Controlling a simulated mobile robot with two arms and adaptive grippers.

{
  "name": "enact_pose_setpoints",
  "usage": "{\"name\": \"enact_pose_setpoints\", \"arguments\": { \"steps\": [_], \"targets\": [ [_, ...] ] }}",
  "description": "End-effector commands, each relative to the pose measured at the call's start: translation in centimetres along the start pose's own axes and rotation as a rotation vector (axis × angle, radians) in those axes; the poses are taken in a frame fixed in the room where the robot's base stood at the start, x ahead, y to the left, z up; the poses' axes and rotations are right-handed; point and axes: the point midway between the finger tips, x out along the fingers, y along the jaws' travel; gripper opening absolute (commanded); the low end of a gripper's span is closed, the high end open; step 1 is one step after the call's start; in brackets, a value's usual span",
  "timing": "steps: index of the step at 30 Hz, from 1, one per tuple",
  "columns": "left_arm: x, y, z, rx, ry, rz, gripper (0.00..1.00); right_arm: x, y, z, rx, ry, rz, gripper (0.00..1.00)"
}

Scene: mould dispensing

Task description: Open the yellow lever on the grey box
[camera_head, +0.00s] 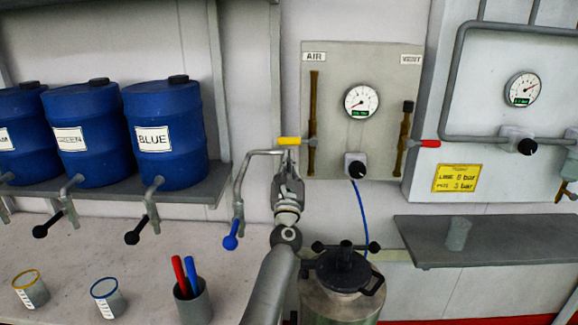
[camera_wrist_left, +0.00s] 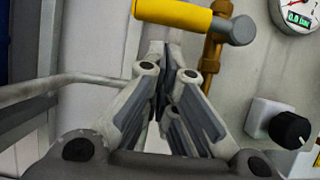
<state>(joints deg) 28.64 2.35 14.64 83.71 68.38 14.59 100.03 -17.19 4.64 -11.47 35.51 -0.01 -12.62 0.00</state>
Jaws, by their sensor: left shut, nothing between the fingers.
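The yellow lever (camera_head: 290,141) sticks out to the left from the brown pipe on the left side of the grey box (camera_head: 330,62), under the AIR label. It lies level. In the left wrist view the yellow lever (camera_wrist_left: 172,14) is at the top, just beyond the fingertips. My left gripper (camera_head: 288,158) is shut and empty, just below the lever. In the wrist view the left gripper's fingertips (camera_wrist_left: 168,50) come together below the lever; whether they touch it I cannot tell. My right gripper is not in view.
A red lever (camera_head: 429,143) is on the box's right pipe. A gauge (camera_head: 361,101) and black knob (camera_head: 357,169) sit between. A bent grey pipe (camera_head: 250,158) runs close left of my gripper. Blue drums (camera_head: 165,130) stand on the left shelf. A lidded pot (camera_head: 341,275) is below.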

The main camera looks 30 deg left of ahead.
Motion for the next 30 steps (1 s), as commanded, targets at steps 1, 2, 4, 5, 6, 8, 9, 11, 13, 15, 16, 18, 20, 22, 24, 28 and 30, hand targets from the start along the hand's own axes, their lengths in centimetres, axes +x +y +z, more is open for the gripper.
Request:
{"name": "enact_pose_setpoints", "arguments": {
  "steps": [1,2,4,5,6,8,9,11,13,15,16,18,20,22,24,28,30],
  "targets": [
    [0.2,0.0,0.6,-0.001,0.001,0.000,0.00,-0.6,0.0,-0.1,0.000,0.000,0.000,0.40],
    [0.2,0.0,0.7,-0.001,0.000,0.000,0.00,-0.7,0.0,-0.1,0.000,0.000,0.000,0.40],
    [0.2,0.0,0.8,-0.001,0.000,0.000,0.00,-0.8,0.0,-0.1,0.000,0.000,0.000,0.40],
    [0.2,0.0,0.9,0.000,0.000,0.000,0.00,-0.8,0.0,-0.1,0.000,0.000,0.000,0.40],
    [0.2,0.0,0.9,0.000,0.001,0.000,0.00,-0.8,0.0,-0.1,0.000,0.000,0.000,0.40],
    [0.2,0.0,0.9,0.000,0.001,0.000,0.00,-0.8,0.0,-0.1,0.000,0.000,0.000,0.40],
    [0.2,0.0,0.9,0.000,0.000,0.000,0.00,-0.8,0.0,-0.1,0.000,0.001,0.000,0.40],
    [0.2,0.0,0.9,0.000,0.000,0.000,0.00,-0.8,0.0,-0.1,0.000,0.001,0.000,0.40],
    [0.2,0.0,0.9,0.000,0.000,0.000,0.00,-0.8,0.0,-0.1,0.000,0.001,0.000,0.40],
    [0.2,0.0,0.9,0.000,0.000,0.000,0.00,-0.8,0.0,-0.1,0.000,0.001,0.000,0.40],
    [0.2,0.0,0.9,0.000,0.000,0.000,0.00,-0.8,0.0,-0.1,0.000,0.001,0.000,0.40],
    [0.2,0.0,0.9,0.003,0.000,-0.001,0.00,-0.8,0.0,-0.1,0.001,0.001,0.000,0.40],
    [0.2,0.1,1.0,0.008,0.000,-0.003,0.00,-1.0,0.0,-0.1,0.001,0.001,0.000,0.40],
    [0.3,0.2,1.1,0.021,0.000,-0.009,0.00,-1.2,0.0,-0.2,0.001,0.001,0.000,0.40],
    [0.4,0.2,1.3,0.038,0.000,-0.017,0.00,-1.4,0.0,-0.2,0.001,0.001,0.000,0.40],
    [0.4,0.3,1.3,0.054,0.000,-0.026,0.00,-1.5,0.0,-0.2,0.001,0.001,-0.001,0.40],
    [0.4,0.4,1.4,0.063,0.000,-0.030,0.00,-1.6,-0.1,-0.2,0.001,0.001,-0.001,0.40]
  ]
}}
